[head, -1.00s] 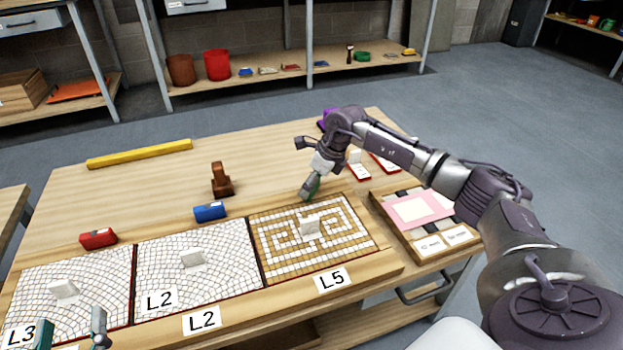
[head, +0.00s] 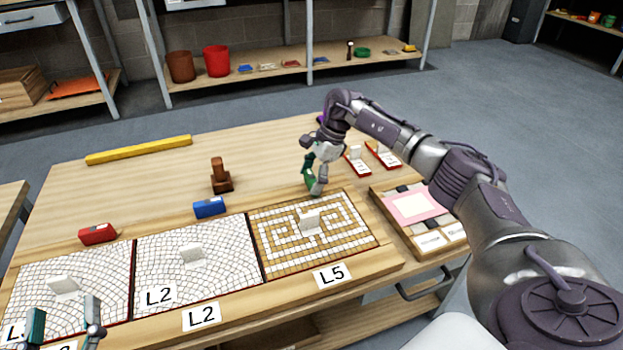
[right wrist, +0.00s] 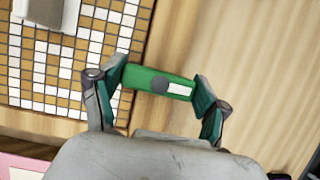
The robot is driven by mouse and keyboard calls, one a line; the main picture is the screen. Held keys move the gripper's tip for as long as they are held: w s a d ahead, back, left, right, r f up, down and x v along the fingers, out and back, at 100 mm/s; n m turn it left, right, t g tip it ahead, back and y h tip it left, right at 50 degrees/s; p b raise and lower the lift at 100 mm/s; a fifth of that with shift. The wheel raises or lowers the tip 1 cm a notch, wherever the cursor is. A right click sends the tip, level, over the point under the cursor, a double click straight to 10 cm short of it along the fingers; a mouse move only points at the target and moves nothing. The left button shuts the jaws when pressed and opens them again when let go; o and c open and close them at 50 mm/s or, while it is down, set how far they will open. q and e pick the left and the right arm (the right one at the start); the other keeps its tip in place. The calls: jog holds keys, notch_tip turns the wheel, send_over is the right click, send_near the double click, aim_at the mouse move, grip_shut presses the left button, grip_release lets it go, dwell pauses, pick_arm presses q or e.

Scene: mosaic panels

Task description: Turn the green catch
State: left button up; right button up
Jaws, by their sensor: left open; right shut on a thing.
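The green catch (right wrist: 158,84) is a small green block with a grey round spot and a pale patch on its top. It sits at the edge of the brown and white mosaic panel (head: 290,262) labelled L5. My right gripper (head: 314,188) is at the panel's far edge, over the catch. In the right wrist view the right gripper (right wrist: 155,92) has a finger at each end of the catch and is shut on it. My left gripper (head: 64,325) is open and empty over the front of the left panel (head: 100,275).
A blue catch (head: 209,207) and a red catch (head: 98,234) lie behind the other panels. A brown stamp-like block (head: 221,178) and a yellow bar (head: 139,150) lie further back. A tray with a pink sheet (head: 413,206) is at the right. The table's middle back is bare.

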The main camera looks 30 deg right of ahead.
pick_arm(q)
jog(key=shift+r, duration=0.3)
pick_arm(e)
jog(key=shift+n, duration=0.3)
jog(key=o, duration=1.2)
jog(key=shift+c, duration=0.2)
jog(key=v, duration=1.2)
pick_arm(q)
jog(key=shift+s, duration=0.15)
